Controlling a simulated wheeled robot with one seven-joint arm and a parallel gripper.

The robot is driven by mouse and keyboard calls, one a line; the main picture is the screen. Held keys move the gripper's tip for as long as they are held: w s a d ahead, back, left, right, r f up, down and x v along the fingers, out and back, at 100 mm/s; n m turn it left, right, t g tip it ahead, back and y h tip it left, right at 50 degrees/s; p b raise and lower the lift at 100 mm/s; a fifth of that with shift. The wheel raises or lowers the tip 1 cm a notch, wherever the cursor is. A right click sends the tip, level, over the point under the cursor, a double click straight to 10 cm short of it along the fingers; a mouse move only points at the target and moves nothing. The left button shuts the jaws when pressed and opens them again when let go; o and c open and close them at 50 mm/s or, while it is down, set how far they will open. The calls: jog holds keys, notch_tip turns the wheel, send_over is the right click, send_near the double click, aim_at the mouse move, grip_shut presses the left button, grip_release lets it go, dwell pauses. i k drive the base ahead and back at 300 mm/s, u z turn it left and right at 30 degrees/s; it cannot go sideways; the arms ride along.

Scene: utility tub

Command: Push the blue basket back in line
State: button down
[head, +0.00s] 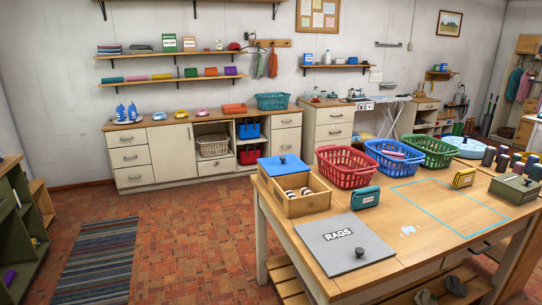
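The blue basket (395,169) stands upright on the wooden table, between the red basket (346,178) on its left and the green basket (436,160) on its right. Something pink or purple lies inside it. The three form a slanting row along the table's far side. The blue basket seems to stand slightly nearer me than its neighbours, but I cannot tell by how much. It partly covers the green basket's left side. My gripper is not in view.
A blue tape rectangle (447,222) lies bare before the baskets. A teal pouch (365,198), a yellow pouch (463,178), a wooden box (294,202) and a grey RAGS lid (346,246) surround the clear patch. A round blue-white container (466,147) stands behind right.

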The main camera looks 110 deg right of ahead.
aim_at(405, 169)
jog(key=z, duration=3.15)
jog(key=i, duration=6.05)
jog(key=z, duration=3.1)
jog(key=i, duration=2.95)
